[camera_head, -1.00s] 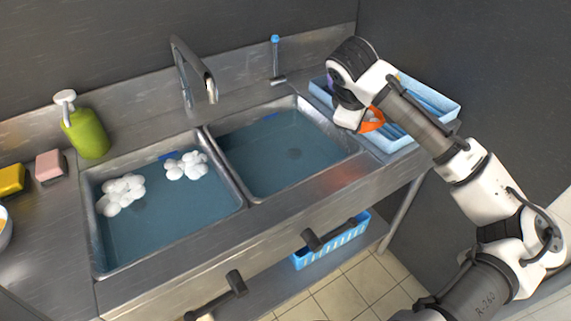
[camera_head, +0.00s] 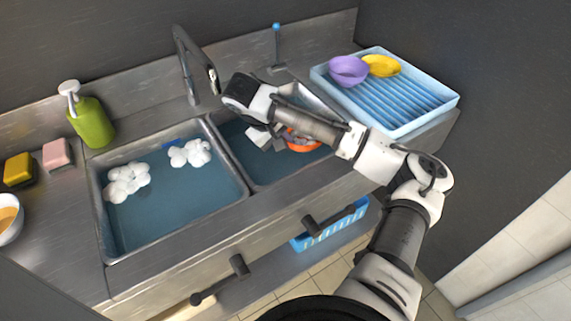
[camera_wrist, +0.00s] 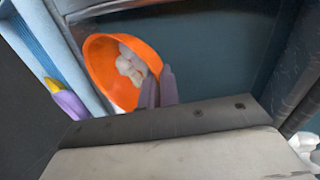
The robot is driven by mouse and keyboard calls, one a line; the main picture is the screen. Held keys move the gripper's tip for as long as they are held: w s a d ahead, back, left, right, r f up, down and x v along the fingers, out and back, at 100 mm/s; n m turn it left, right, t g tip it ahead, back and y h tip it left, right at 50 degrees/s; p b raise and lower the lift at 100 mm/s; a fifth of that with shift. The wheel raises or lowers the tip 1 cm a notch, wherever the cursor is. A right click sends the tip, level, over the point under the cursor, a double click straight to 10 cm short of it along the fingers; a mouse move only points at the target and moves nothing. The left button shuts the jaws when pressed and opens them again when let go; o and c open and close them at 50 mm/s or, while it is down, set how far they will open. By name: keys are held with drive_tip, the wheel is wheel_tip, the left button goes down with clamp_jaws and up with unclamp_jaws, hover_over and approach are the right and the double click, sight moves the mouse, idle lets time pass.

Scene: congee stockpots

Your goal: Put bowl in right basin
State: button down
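An orange bowl (camera_head: 303,142) is over the right basin (camera_head: 240,148), partly hidden by my arm in the head view. My gripper (camera_head: 283,139) is at the bowl's left side. In the wrist view, the orange bowl (camera_wrist: 98,62) is tilted towards the camera, with pale lumps inside. The fingers (camera_wrist: 156,90) are on either side of its near rim, and my gripper looks shut on it. Whether the bowl touches the water or the basin wall cannot be told.
The left basin (camera_head: 180,215) holds water and white foam. A blue drying rack (camera_head: 440,103) at right holds a purple bowl (camera_head: 349,71) and a yellow bowl (camera_head: 382,65). The faucet (camera_head: 190,65) stands behind the basins. A soap bottle (camera_head: 91,124) and two sponges are at left.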

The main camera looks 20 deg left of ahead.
wheel_tip(320, 180, down, 10)
drive_tip(key=shift+f+p, duration=0.2)
drive_tip(key=shift+p, duration=0.8)
drive_tip(key=c, duration=1.6)
unclamp_jaws()
drive_tip(key=shift+f, duration=0.1)
drive_tip(key=b+v, duration=0.1)
drive_tip(key=v, duration=1.1)
